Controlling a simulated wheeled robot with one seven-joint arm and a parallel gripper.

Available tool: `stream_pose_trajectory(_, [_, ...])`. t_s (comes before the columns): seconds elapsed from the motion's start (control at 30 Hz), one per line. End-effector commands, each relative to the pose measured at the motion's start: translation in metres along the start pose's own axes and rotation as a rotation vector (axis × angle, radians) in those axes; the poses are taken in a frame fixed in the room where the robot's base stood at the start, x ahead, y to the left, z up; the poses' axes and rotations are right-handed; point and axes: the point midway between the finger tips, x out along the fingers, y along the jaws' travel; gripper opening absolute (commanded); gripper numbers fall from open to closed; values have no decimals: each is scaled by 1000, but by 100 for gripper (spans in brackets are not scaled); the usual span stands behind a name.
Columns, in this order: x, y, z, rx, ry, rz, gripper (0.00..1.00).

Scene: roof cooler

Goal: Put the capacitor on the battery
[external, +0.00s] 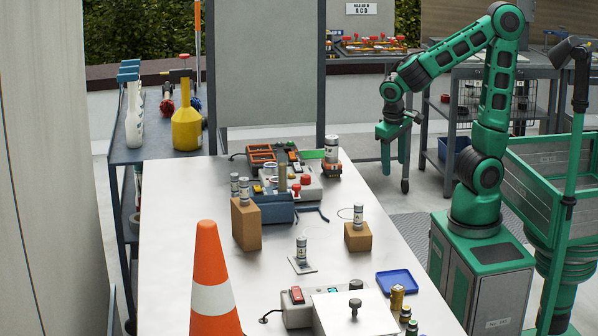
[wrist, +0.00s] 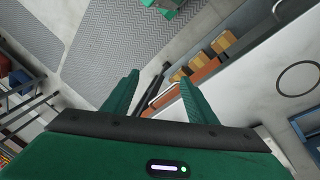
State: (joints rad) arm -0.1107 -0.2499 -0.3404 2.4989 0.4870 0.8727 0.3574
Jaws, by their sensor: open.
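Several silver cylinders that look like capacitors stand about the white table: two (external: 239,187) on a tall brown block, one (external: 358,216) on a short brown block, one (external: 301,249) on a flat plate, and a larger one (external: 331,148) at the back. I cannot tell which is the task's capacitor. The larger cylinder rests on a black-and-orange block (external: 332,170) that may be the battery. My gripper (external: 394,160) hangs beyond the table's right edge, apart from all of them. In the wrist view my gripper (wrist: 158,92) has spread fingers with nothing between them.
An orange cone (external: 211,285) stands at the table's front left. Tools and a blue-grey box (external: 272,208) crowd the back. A blue tray (external: 398,281) and small cylinders (external: 397,297) are at the front right. A green cart (external: 553,185) stands right of my base.

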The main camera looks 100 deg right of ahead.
Motion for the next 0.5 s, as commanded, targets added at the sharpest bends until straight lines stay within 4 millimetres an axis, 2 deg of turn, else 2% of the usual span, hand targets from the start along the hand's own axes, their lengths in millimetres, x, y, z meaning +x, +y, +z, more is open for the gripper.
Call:
stream_pose_trajectory(0.03, [-4, 7, 11, -43, -23, -44, 52])
stream_pose_trajectory(0.2, [-19, 17, 48, -238, -66, -161, 52])
stream_pose_trajectory(0.37, [-27, 22, 70, -357, -71, -218, 52])
stream_pose_trajectory(0.5, [-30, 23, 76, -395, -70, -234, 52])
